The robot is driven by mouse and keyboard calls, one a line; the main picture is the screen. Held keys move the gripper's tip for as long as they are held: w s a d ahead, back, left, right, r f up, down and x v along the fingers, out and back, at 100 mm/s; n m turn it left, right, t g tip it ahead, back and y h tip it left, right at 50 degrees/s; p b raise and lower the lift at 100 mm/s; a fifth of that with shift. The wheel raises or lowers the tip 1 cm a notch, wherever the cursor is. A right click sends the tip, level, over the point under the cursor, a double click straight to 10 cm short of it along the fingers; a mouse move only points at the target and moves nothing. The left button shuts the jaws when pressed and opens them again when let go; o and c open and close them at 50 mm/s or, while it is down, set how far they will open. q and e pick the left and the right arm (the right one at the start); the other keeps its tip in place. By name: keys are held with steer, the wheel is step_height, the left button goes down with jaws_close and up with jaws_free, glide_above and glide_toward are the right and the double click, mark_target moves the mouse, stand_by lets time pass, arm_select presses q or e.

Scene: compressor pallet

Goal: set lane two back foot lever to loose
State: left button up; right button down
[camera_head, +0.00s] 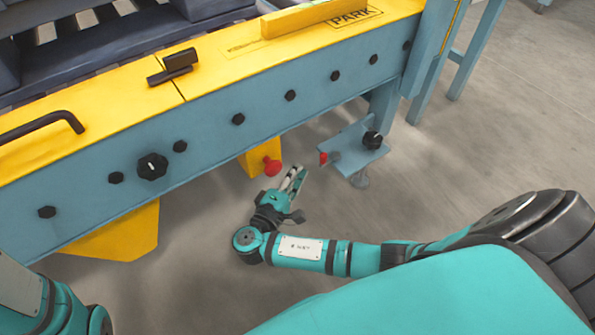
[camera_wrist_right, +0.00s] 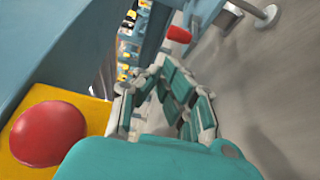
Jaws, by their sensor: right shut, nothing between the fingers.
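In the head view, a blue foot plate (camera_head: 350,146) juts out below the right end of the conveyor frame, with a grey foot under it. A small lever with a red tip (camera_head: 323,158) sticks out from its left side. The red tip also shows in the right wrist view (camera_wrist_right: 178,34), beyond my fingers. My right gripper (camera_head: 296,178) is shut and empty, below and left of the lever, apart from it in the head view. It also shows in the wrist view (camera_wrist_right: 172,82). My left gripper is out of view. I cannot read a lever setting.
A red ball knob (camera_head: 272,167) on a yellow bracket (camera_head: 252,161) sits close to the left of my right gripper. A black knob (camera_head: 372,140) is on the foot plate. The blue side rail (camera_head: 215,128) runs above. Open floor lies to the right.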

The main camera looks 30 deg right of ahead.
mark_target(330, 156)
steer(key=b+x, duration=0.3)
steer(key=x, duration=0.4)
steer(key=shift+w+d+b, duration=0.2)
steer(key=shift+d+b, duration=0.1)
steer(key=shift+b, duration=0.05)
steer(key=shift+s, duration=0.1)
steer(key=shift+s+a+n+t+y+p, duration=0.1)
steer(key=shift+s+n+t+y+p, duration=0.1)
steer(key=shift+n+t+y+p, duration=0.35)
